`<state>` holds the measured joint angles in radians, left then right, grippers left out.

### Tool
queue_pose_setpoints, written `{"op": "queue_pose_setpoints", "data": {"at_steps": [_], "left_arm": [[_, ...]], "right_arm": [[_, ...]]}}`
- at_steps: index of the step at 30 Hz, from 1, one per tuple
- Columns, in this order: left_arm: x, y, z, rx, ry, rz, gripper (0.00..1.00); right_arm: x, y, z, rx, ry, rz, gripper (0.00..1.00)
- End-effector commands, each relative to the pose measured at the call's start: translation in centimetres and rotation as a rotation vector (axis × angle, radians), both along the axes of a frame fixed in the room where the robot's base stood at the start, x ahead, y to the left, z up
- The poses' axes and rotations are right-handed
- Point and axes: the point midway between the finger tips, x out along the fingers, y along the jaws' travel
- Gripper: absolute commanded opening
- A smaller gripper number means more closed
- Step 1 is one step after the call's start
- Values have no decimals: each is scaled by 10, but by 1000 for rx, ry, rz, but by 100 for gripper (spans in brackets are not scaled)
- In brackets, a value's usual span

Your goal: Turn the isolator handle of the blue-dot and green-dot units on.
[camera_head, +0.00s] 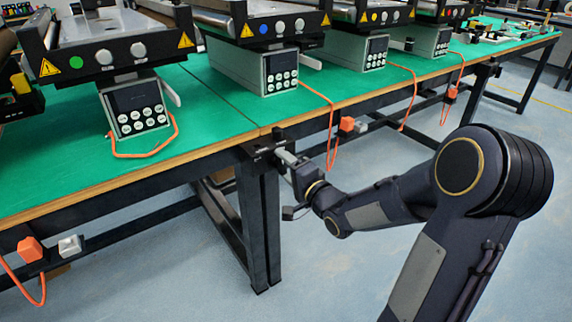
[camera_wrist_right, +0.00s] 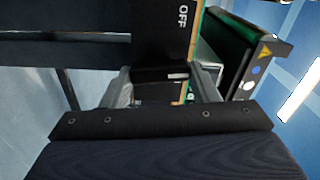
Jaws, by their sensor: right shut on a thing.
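The green-dot unit (camera_head: 105,58) stands at the left of the bench in the head view, with a grey keypad box below it. The blue-dot unit (camera_head: 275,27) stands right of it, and part of a unit (camera_wrist_right: 245,65) shows at the right of the wrist view. My right gripper (camera_head: 283,157) is at the bench's front edge, by the leg between these units. In the wrist view its fingers (camera_wrist_right: 162,88) are shut on a dark handle (camera_wrist_right: 160,73), below a black plate (camera_wrist_right: 155,25) marked OFF. My left gripper is not in view.
The green bench (camera_head: 200,105) has a wooden front edge and dark legs. Orange cables hang over the edge, and orange plugs (camera_head: 30,250) sit on the lower rail. A yellow-dot unit (camera_head: 374,17) stands further right. The floor in front is clear.

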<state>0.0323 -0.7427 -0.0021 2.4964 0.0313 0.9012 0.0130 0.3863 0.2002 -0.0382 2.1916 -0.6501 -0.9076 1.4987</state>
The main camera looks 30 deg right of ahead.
Motion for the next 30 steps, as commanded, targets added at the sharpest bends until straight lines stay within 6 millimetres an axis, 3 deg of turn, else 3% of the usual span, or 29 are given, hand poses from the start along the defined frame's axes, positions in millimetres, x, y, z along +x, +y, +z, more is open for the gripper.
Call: {"op": "queue_pose_setpoints", "data": {"at_steps": [12, 27, 28, 30], "left_arm": [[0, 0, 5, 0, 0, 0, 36], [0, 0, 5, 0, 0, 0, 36], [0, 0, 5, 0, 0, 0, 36], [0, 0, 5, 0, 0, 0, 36]], "right_arm": [[0, 0, -2, 157, 15, 1, 32], [0, 0, -2, 174, 17, 1, 32], [0, 0, -2, 173, 17, 1, 58], [0, 0, -2, 173, 17, 1, 68]]}}
